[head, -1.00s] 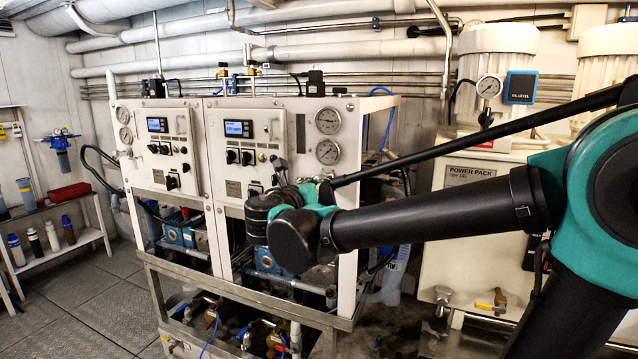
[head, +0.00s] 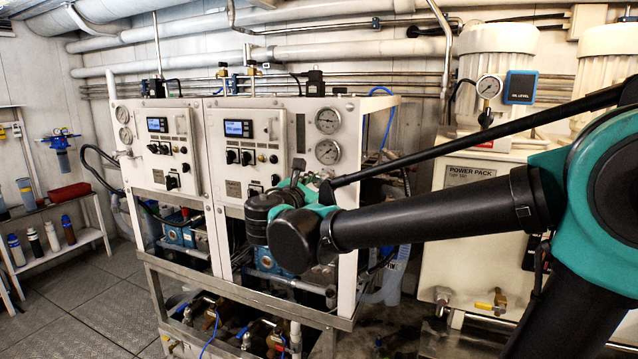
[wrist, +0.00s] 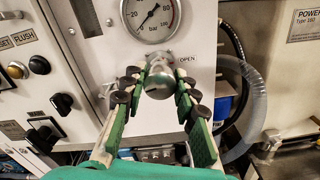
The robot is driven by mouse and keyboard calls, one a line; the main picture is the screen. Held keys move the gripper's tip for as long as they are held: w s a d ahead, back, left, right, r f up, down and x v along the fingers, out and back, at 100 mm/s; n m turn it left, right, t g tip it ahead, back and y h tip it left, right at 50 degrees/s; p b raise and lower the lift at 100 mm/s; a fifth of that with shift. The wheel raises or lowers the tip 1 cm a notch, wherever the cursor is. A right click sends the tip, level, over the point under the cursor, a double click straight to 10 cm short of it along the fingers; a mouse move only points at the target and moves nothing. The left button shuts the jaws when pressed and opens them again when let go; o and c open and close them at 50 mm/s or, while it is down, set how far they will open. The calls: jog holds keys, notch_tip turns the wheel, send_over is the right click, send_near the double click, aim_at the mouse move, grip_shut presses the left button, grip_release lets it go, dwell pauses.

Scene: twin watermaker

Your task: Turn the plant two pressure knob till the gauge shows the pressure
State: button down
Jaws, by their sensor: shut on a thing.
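The silver pressure knob (wrist: 159,80) is on the white panel just below a round gauge (wrist: 151,14), with the word OPEN to its right in the wrist view. The gauge's dark needle points down and to the left; the top of the dial is cut off. In the head view two gauges, an upper one (head: 328,121) and a lower one (head: 328,152), sit on the right-hand plant. My wrist hides the knob and most of my gripper there.
A small lit display (head: 237,128) and black switches (head: 239,157) are on the right-hand plant's panel. A grey hose (wrist: 248,100) curves right of the knob in the wrist view. The power pack (head: 478,215) stands behind my arm.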

jog(key=m, duration=2.4)
jog(key=shift+f, duration=0.1)
jog(key=shift+m, duration=0.3)
jog(key=c, duration=1.2)
grip_release()
jog(key=shift+o, duration=0.2)
